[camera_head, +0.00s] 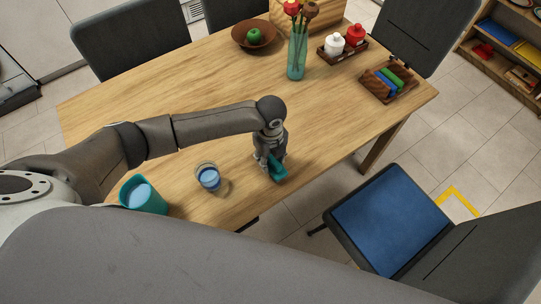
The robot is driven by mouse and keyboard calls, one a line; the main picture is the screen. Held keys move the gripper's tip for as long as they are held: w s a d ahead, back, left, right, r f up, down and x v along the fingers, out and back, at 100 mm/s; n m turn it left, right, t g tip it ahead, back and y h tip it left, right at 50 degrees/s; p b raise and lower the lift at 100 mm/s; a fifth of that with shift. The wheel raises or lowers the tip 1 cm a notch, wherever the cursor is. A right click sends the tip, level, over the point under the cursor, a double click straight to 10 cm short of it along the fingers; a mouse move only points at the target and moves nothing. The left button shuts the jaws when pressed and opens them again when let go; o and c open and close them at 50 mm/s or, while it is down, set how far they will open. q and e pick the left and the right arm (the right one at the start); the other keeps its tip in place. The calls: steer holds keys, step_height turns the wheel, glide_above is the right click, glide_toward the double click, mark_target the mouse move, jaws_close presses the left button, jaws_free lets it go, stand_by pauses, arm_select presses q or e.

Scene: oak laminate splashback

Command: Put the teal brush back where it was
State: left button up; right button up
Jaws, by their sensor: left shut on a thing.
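The teal brush (279,172) is at the front edge of the wooden table (150,93), right of the glass. My left gripper (269,160) points down and is shut on the brush, covering part of it. I cannot tell whether the brush touches the tabletop or is held just above it. My right gripper is not in view.
A glass of blue liquid (208,178) and a teal cup (142,196) stand left of the gripper. Farther back are a flower vase (297,58), a fruit bowl (240,42) and two wooden trays. The table's middle is clear. A blue-seated chair (385,215) stands at right.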

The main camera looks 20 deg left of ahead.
arm_select(q)
steer(key=shift+f, duration=0.2)
steer(key=shift+f, duration=0.15)
steer(key=o, duration=1)
step_height(320, 180, up, 12)
steer(key=shift+r+b, duration=0.2)
steer(key=shift+b, duration=0.4)
